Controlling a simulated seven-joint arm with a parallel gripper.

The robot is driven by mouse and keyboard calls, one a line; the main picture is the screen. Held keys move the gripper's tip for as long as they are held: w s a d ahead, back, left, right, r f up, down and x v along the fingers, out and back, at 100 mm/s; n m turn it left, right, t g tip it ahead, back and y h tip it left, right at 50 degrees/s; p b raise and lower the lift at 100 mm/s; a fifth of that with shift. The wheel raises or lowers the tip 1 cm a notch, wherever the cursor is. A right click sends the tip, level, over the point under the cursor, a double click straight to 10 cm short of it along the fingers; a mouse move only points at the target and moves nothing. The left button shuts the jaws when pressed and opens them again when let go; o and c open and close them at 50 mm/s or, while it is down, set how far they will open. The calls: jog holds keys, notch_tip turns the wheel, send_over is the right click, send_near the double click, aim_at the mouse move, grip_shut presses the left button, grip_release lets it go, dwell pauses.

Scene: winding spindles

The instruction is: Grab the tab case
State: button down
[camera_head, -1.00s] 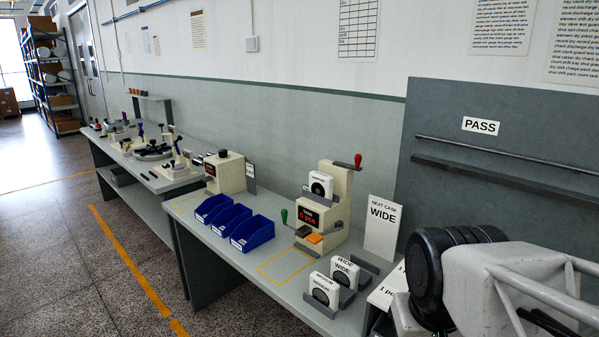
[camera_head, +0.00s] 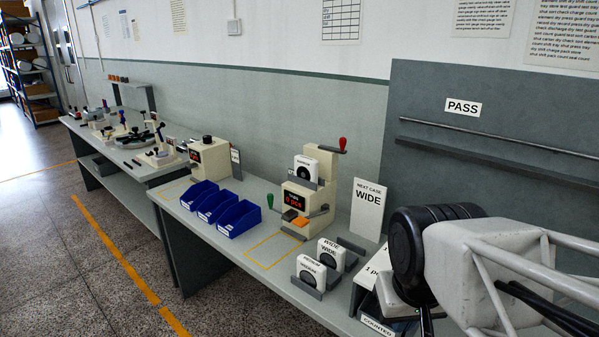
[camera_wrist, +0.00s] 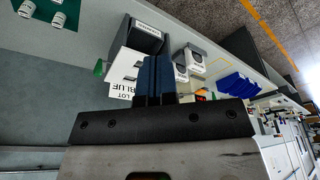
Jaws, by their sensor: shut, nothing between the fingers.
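No case in view carries a readable "tab" label. In the head view, a white WIDE case (camera_head: 331,255) and a white MEDIUM case (camera_head: 311,272), each with a round dark front, stand in grey holders near the bench's front edge. A similar white case (camera_head: 305,168) sits on the cream counting machine (camera_head: 309,196). White cases (camera_wrist: 191,62) also show in the wrist view beyond my fingers. My gripper (camera_wrist: 153,75) is shut and empty, its blue-dark fingers together. It appears over the bench, apart from the cases. The fingers hide part of what lies behind them.
A NEXT CASE WIDE sign (camera_head: 368,208) stands behind the cases. Blue bins (camera_head: 219,208) are left of the machine. A LOT BLUE card (camera_wrist: 123,75), a dark box (camera_wrist: 145,39) and a green mat (camera_wrist: 45,12) show in the wrist view. A yellow-outlined bench area (camera_head: 272,250) is empty.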

jog(key=c, duration=0.7)
grip_release()
jog(key=w+a+r+m+y, duration=0.2)
jog(key=w+m, duration=0.1)
jog(key=w, duration=0.5)
jog(key=w+a+r+m+y, duration=0.2)
jog(key=w+m, duration=0.1)
jog(key=w, duration=0.5)
jog(key=m+t+y, duration=0.6)
jog(key=m+t, duration=0.1)
jog(key=m, duration=1.4)
send_near(317, 161)
jog(key=x, duration=0.5)
jog(key=shift+w+a, duration=0.25)
jog(key=shift+a, duration=0.05)
jog(key=shift+f, duration=0.1)
